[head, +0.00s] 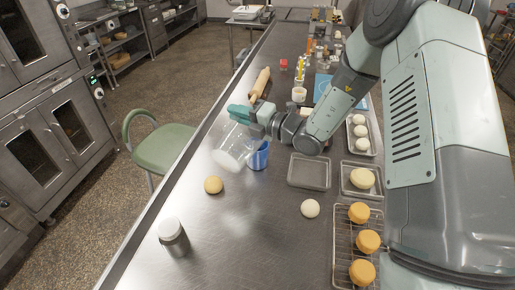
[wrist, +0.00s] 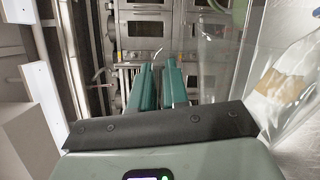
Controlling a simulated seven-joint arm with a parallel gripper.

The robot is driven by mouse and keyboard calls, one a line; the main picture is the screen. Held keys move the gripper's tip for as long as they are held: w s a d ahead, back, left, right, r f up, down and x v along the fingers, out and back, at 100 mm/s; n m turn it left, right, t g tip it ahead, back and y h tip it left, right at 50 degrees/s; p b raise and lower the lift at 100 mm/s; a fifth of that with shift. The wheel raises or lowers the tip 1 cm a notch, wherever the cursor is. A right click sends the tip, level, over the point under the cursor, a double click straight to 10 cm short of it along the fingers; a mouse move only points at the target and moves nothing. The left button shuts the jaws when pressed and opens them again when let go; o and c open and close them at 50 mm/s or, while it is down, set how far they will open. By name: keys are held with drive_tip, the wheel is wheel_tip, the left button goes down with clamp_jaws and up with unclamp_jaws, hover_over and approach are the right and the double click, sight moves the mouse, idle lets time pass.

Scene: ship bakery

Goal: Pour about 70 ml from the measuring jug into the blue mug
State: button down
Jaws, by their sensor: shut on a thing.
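The clear measuring jug (head: 236,141) hangs tilted below my gripper (head: 241,112) in the head view. Its whitish end points down and to the left, beside the blue mug. The blue mug (head: 260,156) stands upright on the steel counter, partly hidden by the jug and wrist. My gripper is shut on the jug; the grip point itself is not clear. In the wrist view the fingers (wrist: 159,84) are close together and the clear jug wall (wrist: 226,62) fills the right side. I cannot make out a stream or the liquid level.
A round bun (head: 213,185) and a grey shaker with a white lid (head: 173,237) are on the near counter (head: 235,240). A rolling pin (head: 260,84) lies behind the gripper. An empty tray (head: 309,172) is right of the mug. A green chair (head: 162,145) stands left.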

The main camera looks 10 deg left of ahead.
sight(227, 152)
drive_tip(key=s+f+n, duration=0.1)
drive_tip(key=s+a+n, duration=0.1)
drive_tip(key=s, duration=0.1)
drive_tip(key=s+f, duration=0.1)
drive_tip(key=s, duration=0.1)
drive_tip(key=shift+a+f+n, duration=0.25)
drive_tip(key=shift+f+n, duration=0.1)
drive_tip(key=shift+n, duration=0.05)
drive_tip(key=shift+s+a+f+n+t, duration=0.2)
drive_tip(key=shift+s+f+n+t, duration=0.1)
drive_tip(key=shift+s+f+n, duration=0.4)
drive_tip(key=shift+w, duration=0.1)
idle(0.8)
drive_tip(key=shift+s+a+f+n+b, duration=0.15)
drive_tip(key=shift+s+f+n, duration=0.3)
drive_tip(key=shift+f, duration=0.15)
drive_tip(key=shift+s+a+f+n+b, duration=0.1)
drive_tip(key=shift+s+f+n+b, duration=0.05)
drive_tip(key=shift+s+f+n, duration=0.4)
drive_tip(key=s+a+f+n+b, duration=0.2)
drive_tip(key=s+f+n, duration=0.3)
drive_tip(key=s+n, duration=0.2)
drive_tip(key=shift+s+a+f+n+t, duration=0.2)
drive_tip(key=shift+s+a+n+t, duration=0.15)
drive_tip(key=shift+n, duration=0.65)
